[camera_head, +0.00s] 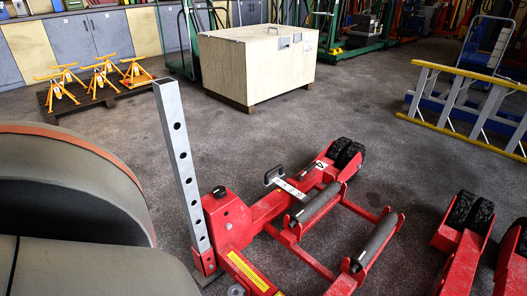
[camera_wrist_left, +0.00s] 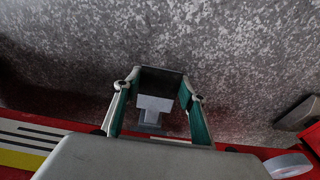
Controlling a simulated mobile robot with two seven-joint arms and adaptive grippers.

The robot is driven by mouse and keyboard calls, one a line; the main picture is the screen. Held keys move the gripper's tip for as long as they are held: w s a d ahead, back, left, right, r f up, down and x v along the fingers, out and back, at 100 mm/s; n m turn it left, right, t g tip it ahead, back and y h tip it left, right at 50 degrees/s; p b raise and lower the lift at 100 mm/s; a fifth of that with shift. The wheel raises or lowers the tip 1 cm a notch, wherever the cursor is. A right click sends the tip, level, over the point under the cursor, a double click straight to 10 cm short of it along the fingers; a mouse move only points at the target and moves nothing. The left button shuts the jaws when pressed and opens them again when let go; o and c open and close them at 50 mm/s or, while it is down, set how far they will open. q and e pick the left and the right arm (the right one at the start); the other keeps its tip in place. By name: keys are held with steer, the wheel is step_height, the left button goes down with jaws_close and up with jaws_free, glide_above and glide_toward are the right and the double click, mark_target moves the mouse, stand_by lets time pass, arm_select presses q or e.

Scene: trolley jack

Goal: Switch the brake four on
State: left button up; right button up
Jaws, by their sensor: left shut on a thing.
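The red trolley jack (camera_head: 235,222) stands on the floor in the head view, with an upright grey post that has holes. A small grey handle (camera_head: 272,175) stands on its red beam beside a white marked strip. A label that looks like a 4 (camera_head: 319,164) is near the black wheels. My left gripper (camera_wrist_left: 158,82) shows only in the left wrist view, its green-padded fingers on either side of a grey and white part (camera_wrist_left: 153,104). It is shut on that part; I cannot tell whether it is the brake. My right gripper is not in view.
In the head view, a large wooden crate (camera_head: 257,72) and orange stands on a pallet (camera_head: 98,97) are at the back. More red jack parts (camera_head: 466,236) are lower right. Open floor lies between.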

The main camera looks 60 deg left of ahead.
arm_select(q)
steer(key=shift+s+d+f, duration=0.15)
steer(key=shift+s+f, duration=0.05)
steer(key=shift+s, duration=0.3)
steer(key=shift+s+d+f, duration=0.1)
steer(key=shift+s+f, duration=0.1)
steer(key=shift+s, duration=0.25)
steer(key=o, duration=1.4)
steer(key=shift+o, duration=1.1)
steer(key=shift+w+a+r, duration=0.15)
steer(key=shift+w+r, duration=0.1)
steer(key=shift+w, duration=0.25)
steer(key=shift+r, duration=0.15)
step_height(320, 180, up, 11)
steer(key=s, duration=0.1)
steer(key=shift+s+d+r, duration=0.2)
steer(key=shift+s+d, duration=0.05)
steer(key=shift+s, duration=0.1)
